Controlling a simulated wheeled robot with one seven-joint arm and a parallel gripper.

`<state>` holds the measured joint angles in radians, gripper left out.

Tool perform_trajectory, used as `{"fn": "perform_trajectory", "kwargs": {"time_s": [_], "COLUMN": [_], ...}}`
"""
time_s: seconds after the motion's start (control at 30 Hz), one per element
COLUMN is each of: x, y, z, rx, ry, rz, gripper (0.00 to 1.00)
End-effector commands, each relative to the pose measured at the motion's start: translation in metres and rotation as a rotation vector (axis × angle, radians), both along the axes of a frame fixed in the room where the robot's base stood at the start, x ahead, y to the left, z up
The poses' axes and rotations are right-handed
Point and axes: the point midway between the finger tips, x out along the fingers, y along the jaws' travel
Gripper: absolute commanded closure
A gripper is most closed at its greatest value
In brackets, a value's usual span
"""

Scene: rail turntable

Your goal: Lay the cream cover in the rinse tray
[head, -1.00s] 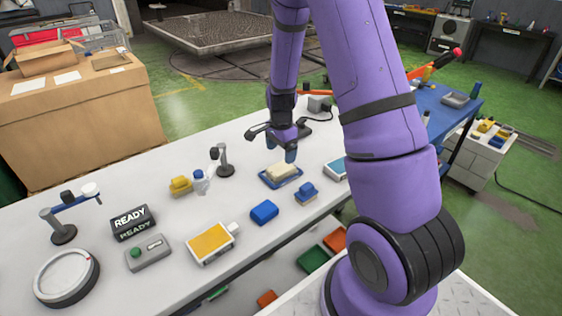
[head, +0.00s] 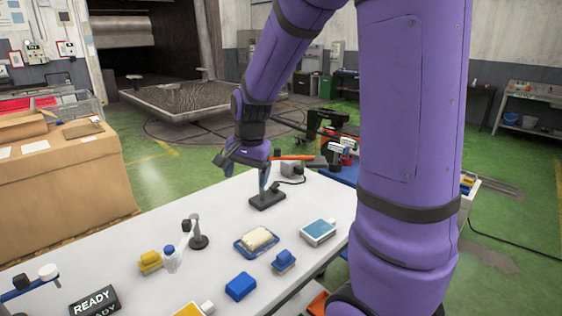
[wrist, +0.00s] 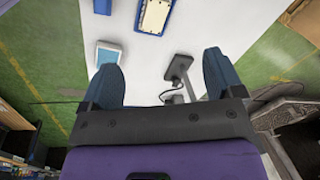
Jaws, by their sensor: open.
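The cream cover (head: 258,237) lies in a shallow blue tray (head: 242,246) on the white table; I take this to be the rinse tray.
A black stand base (head: 268,200) is below and near my gripper. A teal-topped box (head: 318,231), blue blocks (head: 240,287), a small lamp-like stand (head: 197,236), a bottle (head: 171,260) and a yellow block (head: 150,261) surround the tray. The table's left rear is clear.

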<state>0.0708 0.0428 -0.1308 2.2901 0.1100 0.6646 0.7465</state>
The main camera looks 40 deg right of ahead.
Motion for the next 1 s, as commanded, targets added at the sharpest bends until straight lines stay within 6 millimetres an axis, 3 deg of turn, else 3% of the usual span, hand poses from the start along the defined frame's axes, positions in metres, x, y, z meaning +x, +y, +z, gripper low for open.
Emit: {"fn": "perform_trajectory", "kwargs": {"time_s": [0.03,0.2,0.5,0.8,1.0], "x": [-0.010,-0.046,-0.120,-0.189,-0.208], "y": [0.006,0.026,0.053,0.069,0.072], "z": [0.016,0.056,0.107,0.130,0.132], "rx": [-0.008,-0.046,-0.153,-0.289,-0.336], "ry": [-0.026,-0.092,-0.200,-0.277,-0.294], "rz": [0.055,0.255,0.595,0.884,0.970], "gripper": [0.13,0.13,0.13,0.13,0.13]}}
